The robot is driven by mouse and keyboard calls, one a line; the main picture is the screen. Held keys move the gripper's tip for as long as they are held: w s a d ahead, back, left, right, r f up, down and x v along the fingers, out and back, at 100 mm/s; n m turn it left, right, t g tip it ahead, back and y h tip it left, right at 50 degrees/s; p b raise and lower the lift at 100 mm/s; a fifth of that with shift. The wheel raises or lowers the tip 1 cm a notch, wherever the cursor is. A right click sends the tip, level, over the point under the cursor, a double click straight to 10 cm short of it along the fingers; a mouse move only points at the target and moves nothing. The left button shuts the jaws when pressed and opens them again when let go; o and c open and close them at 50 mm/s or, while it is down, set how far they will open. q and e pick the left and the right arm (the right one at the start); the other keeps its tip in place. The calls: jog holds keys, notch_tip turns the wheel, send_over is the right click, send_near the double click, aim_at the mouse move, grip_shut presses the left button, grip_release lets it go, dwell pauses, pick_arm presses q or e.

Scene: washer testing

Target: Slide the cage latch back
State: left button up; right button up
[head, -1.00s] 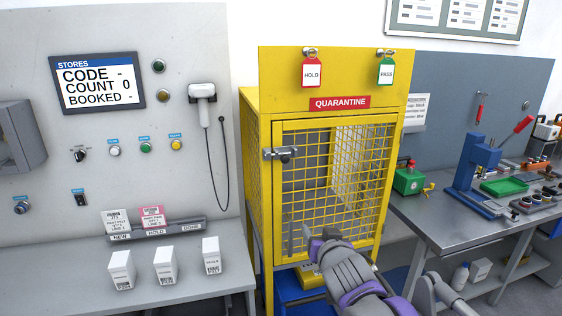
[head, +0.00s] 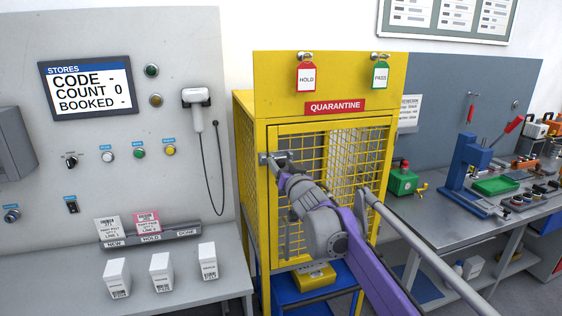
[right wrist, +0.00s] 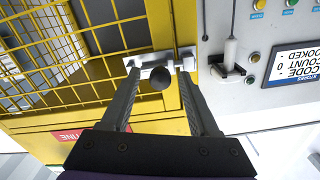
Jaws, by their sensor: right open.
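The yellow quarantine cage (head: 325,80) stands in the middle of the head view with its mesh door (head: 345,160) closed. The metal cage latch (head: 267,158) sits at the door's upper left edge, partly hidden by my right gripper. In the right wrist view the latch (right wrist: 182,58) has a round dark knob (right wrist: 162,78). My right gripper (head: 283,170) is at the latch, open. In the right wrist view its fingers (right wrist: 158,72) lie either side of the knob; I cannot tell whether they touch it. My left gripper is not in view.
A grey stores panel (head: 60,165) with a scanner (head: 196,97) is left of the cage. White boxes (head: 162,272) stand on the bench below. A workbench (head: 425,225) with a blue press is on the right. HOLD and PASS tags hang above the door.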

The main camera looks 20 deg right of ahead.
jog(key=shift+w, duration=0.6)
grip_shut()
dwell(1.1)
